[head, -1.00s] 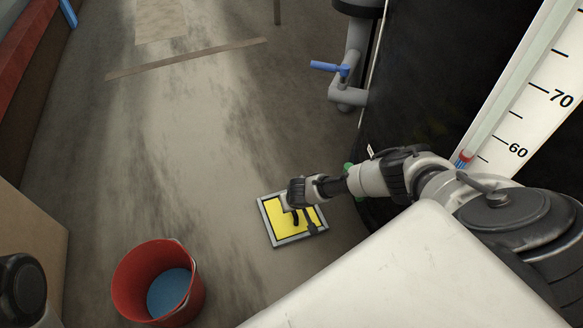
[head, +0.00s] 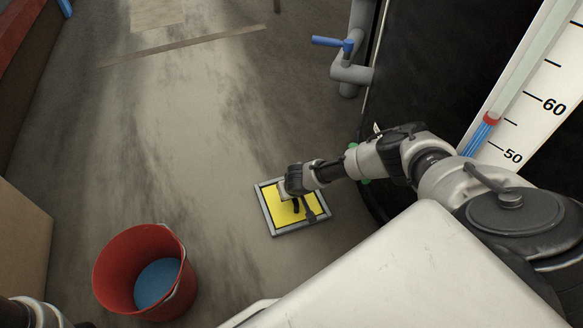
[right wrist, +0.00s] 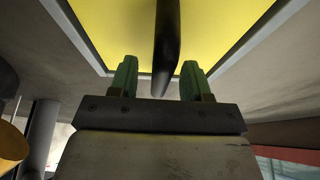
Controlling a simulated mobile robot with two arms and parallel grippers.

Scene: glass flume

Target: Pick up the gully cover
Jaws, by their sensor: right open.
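The gully cover (head: 277,213) is a yellow square plate in a grey frame, lying flat on the floor. In the right wrist view its yellow face (right wrist: 115,32) fills the top, with a black handle (right wrist: 167,45) standing out from it. My right gripper (head: 301,201) is over the cover. Its green fingertips (right wrist: 160,80) are spread apart, with the handle's end showing between them and a gap on each side. Whether the fingers touch the handle is hidden in the head view. My left gripper is out of view; only part of that arm shows at the bottom left.
A red bucket (head: 118,262) with blue inside stands left of the cover. A dark tank wall (head: 420,85) with a grey pipe and blue-handled valve (head: 346,46) rises at the right. A cardboard-coloured box (head: 20,240) is at the left edge.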

